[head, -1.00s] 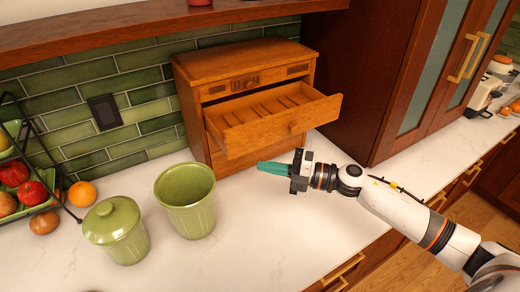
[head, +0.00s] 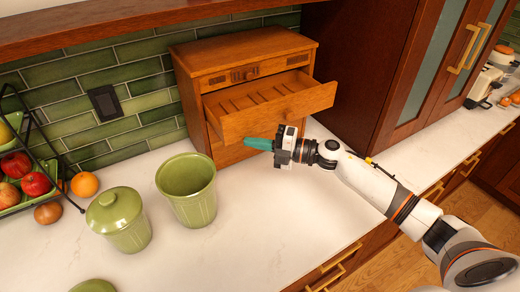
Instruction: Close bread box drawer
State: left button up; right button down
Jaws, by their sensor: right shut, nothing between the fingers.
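The wooden bread box (head: 243,55) stands on the counter against the green tile wall. Its drawer (head: 275,122) is pulled out toward the front right, and its empty inside shows. A small round knob sits on the drawer front, close above my right gripper. My right gripper (head: 259,144) has teal fingers that are shut and empty. It is just below and in front of the drawer front, pointing left; I cannot tell whether it touches the wood. My left gripper is not in view.
A green open canister (head: 187,192) and a green lidded jar (head: 119,220) stand left of the gripper. A fruit rack (head: 40,180) is at the far left. A tall dark cabinet (head: 375,75) stands right of the bread box. The counter's front middle (head: 260,230) is clear.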

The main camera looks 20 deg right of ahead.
jog(key=w+b, duration=0.1)
jog(key=w, duration=0.1)
jog(key=w+b, duration=0.1)
jog(key=w, duration=0.2)
jog(key=w+a+b, duration=0.1)
jog(key=w, duration=0.2)
jog(key=shift+w+a+f+b, duration=0.1)
jog(key=shift+w+f+b, duration=0.15)
jog(key=shift+b, duration=0.1)
jog(key=shift+w+a+r, duration=0.1)
jog(key=shift+w+r, duration=0.15)
jog(key=shift+w, duration=0.3)
jog(key=shift+s, duration=0.15)
